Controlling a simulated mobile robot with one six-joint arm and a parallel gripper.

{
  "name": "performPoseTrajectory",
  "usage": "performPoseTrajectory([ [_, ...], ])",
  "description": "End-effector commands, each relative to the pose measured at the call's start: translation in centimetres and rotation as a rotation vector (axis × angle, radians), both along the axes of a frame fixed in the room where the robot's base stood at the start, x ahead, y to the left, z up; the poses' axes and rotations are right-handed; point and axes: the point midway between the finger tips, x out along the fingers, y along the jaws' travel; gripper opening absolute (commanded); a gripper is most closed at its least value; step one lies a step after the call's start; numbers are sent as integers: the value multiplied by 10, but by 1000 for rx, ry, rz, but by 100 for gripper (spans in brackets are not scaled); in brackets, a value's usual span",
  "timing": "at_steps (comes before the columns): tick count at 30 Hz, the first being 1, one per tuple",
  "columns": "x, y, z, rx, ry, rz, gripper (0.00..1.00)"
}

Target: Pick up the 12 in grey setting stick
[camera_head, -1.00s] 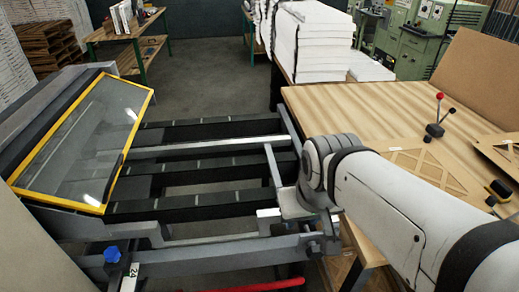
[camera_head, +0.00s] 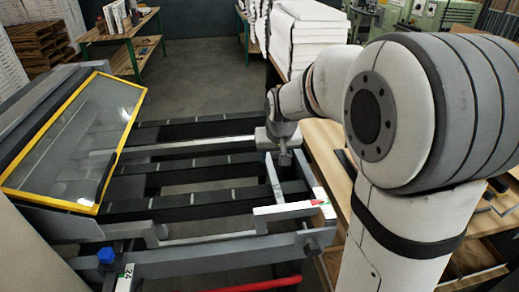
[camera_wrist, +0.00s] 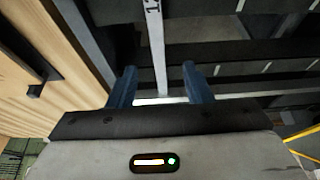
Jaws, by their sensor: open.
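The 12 in grey setting stick (camera_wrist: 154,45) is a narrow pale grey bar with a "12" mark near its far end in the wrist view. It runs away from me between the two fingers of my gripper (camera_wrist: 159,68). The blue-grey fingers are apart, one on each side of the bar, with gaps showing. I cannot tell how far above it they are. In the head view my gripper (camera_head: 284,157) points down over the right end of the dark rails, by a thin grey bar (camera_head: 273,178) that seems to be the same stick.
A bar marked "24" (camera_head: 126,275) lies at the lower left. Dark rails (camera_head: 190,203) run left to a yellow-framed glass panel (camera_head: 70,150). A wooden table edge (camera_wrist: 75,60) with a black fitting (camera_wrist: 36,88) is close on the left.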

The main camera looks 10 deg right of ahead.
Motion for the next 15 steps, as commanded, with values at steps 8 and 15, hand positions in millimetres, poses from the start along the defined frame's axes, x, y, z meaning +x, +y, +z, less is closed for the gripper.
performPoseTrajectory([
  [8, 34, 1, -24, 1, -10, 0, 45],
  [15, 42, 0, -47, 1, -9, 0, 45],
])
